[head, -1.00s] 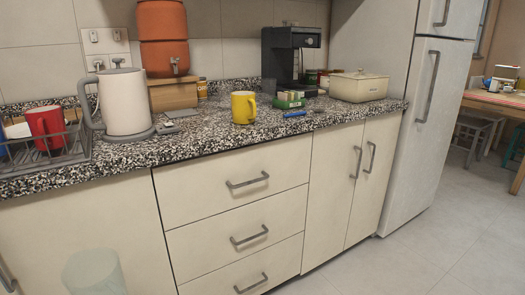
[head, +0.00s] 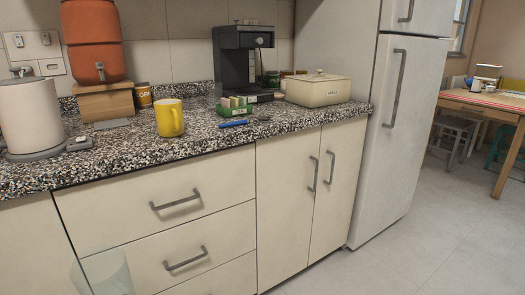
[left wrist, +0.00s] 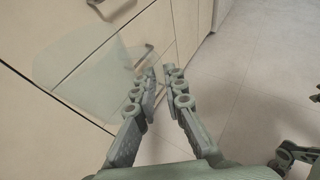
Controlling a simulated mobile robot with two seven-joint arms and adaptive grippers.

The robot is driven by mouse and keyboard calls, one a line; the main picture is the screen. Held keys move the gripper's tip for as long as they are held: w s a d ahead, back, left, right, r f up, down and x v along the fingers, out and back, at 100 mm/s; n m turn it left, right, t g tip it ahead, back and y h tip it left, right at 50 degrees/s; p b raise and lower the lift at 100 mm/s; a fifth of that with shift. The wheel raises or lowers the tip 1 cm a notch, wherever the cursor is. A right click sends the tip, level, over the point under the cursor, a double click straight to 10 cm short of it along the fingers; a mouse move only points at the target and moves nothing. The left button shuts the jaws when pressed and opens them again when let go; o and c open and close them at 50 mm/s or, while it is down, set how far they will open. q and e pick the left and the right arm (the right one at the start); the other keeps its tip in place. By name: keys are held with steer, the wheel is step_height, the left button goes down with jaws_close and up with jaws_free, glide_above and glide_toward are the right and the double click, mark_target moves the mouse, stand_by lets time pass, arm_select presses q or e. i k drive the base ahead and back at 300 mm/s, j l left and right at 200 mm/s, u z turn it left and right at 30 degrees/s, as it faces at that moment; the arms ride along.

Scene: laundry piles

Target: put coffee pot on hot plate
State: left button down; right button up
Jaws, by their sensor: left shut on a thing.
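The glass coffee pot (head: 105,274) is a see-through, pale greenish vessel, in front of the drawers at the lower left of the head view. It also shows as a faint greenish shape in the left wrist view (left wrist: 85,75). My left gripper (left wrist: 160,75) is shut on the coffee pot at its near side; the exact grip is hard to see. A black coffee maker (head: 230,62) stands at the back of the counter.
A fridge (head: 385,130) stands right. The floor (head: 420,240) is clear.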

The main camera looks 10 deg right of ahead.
mark_target(253, 91)
steer(key=i+l, duration=0.1)
steer(key=l, duration=0.3)
steer(key=i+l+z, duration=0.1)
steer(key=l, duration=0.35)
steer(key=i+l, duration=0.2)
steer(key=l, duration=0.2)
steer(key=i+l+z, duration=0.1)
steer(key=l, duration=0.3)
steer(key=i+l, duration=0.15)
steer(key=l, duration=0.25)
steer(key=i+l+z, duration=0.1)
steer(key=l, duration=0.25)
steer(key=i, duration=0.05)
